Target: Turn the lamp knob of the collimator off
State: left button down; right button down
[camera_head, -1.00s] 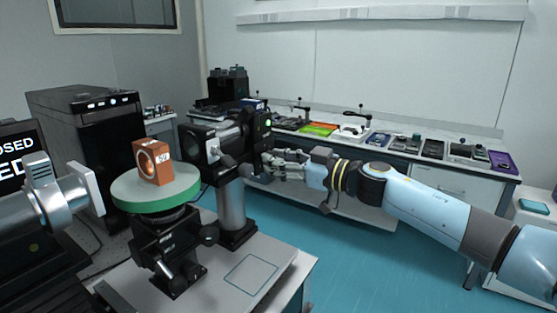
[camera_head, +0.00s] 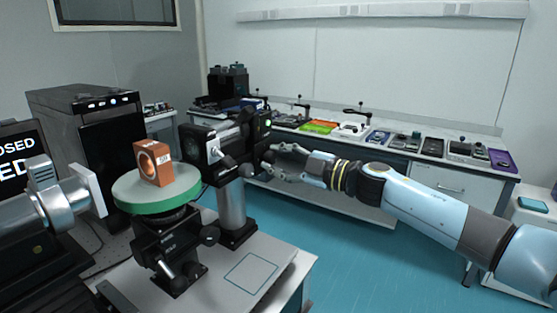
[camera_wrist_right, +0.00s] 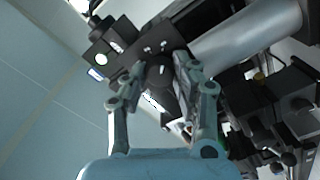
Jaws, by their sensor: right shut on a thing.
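The black collimator (camera_head: 226,142) sits on a thick metal post at the middle of the head view. A green light (camera_head: 268,123) glows on its right end and also shows in the right wrist view (camera_wrist_right: 101,60). My right gripper (camera_head: 268,160) reaches that end from the right. In the right wrist view its two fingers (camera_wrist_right: 158,72) are closed on the dark lamp knob (camera_wrist_right: 159,83), one on each side. The fingers partly hide the knob, and its marking cannot be read. My left gripper does not show.
A green-rimmed round stage (camera_head: 160,202) with an orange mount (camera_head: 153,163) stands left of the collimator. A silver tube with a white plate (camera_head: 87,190) is at the far left. The bench behind (camera_head: 412,153) holds several small devices. The front plate (camera_head: 236,285) has bare room.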

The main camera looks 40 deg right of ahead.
jog(key=n, duration=0.2)
jog(key=shift+f+n, duration=0.1)
jog(key=shift+n, duration=0.3)
jog(key=n+b, duration=0.1)
jog(key=n, duration=0.2)
jog(key=shift+n, duration=0.3)
jog(key=n+b, duration=0.2)
jog(key=n, duration=0.1)
jog(key=shift+f+n, duration=0.1)
jog(key=shift+n, duration=0.2)
jog(key=n+b, duration=0.1)
jog(key=n, duration=0.2)
jog(key=shift+n+b, duration=0.3)
jog(key=shift+n, duration=0.1)
jog(key=n+b, duration=0.1)
jog(key=n, duration=0.2)
jog(key=shift+f+n+b, duration=0.1)
jog(key=shift+n+b, duration=0.2)
jog(key=shift+b, duration=0.1)
jog(key=n+b, duration=0.2)
jog(key=n, duration=0.1)
jog(key=shift+n, duration=0.3)
jog(key=n+b, duration=0.3)
jog(key=n, duration=0.2)
jog(key=shift+n, duration=0.7)
